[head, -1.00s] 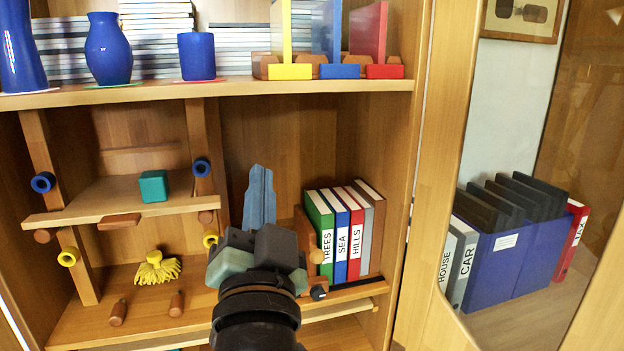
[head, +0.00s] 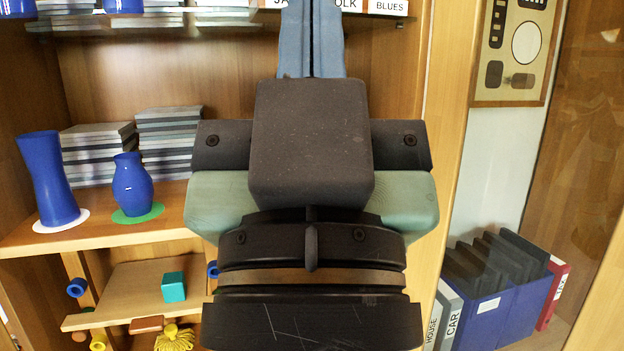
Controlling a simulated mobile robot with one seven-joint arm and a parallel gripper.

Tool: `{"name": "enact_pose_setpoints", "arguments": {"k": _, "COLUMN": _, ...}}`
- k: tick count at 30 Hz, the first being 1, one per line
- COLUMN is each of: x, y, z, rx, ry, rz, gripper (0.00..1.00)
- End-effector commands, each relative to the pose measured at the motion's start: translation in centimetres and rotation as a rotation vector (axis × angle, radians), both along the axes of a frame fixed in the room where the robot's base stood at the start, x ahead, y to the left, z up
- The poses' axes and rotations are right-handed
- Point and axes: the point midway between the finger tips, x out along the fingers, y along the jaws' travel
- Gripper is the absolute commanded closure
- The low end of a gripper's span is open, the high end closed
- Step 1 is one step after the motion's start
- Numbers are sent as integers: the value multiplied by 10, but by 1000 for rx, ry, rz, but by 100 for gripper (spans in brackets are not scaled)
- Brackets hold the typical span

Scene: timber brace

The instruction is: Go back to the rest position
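My gripper (head: 312,35) fills the middle of the head view, pointing up, close to the camera. Its two blue-grey fingers lie side by side with only a thin dark line between them, and I see nothing held. The fingertips reach the top edge of the picture. Below and left of it, a small wooden shelf board (head: 120,305) carries a teal cube (head: 173,287). Blue pegs (head: 77,287) and a yellow peg (head: 97,342) show by its posts. My gripper is well apart from these and hides the lower right of the cabinet.
On the shelf above stand a tall blue vase (head: 48,180), a smaller blue vase (head: 131,185) and stacks of grey books (head: 98,155). A top shelf holds labelled items (head: 385,6). At right, behind the cabinet side, are blue binders (head: 490,310) and a framed picture (head: 520,50).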

Motion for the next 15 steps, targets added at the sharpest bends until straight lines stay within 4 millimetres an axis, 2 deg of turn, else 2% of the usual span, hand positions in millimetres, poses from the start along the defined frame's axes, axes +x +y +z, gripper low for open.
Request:
{"name": "enact_pose_setpoints", "arguments": {"k": 1, "x": 0, "y": 0, "z": 33, "rx": 0, "ry": 0, "rz": 0, "gripper": 100}}
{"name": "enact_pose_setpoints", "arguments": {"k": 3, "x": 0, "y": 0, "z": 54, "rx": 1, "ry": 0, "rz": 1, "gripper": 100}}
{"name": "enact_pose_setpoints", "arguments": {"k": 9, "x": 0, "y": 0, "z": 114, "rx": 0, "ry": 0, "rz": 1, "gripper": 100}}
{"name": "enact_pose_setpoints", "arguments": {"k": 15, "x": 0, "y": 0, "z": 155, "rx": 0, "ry": 1, "rz": 1, "gripper": 100}}
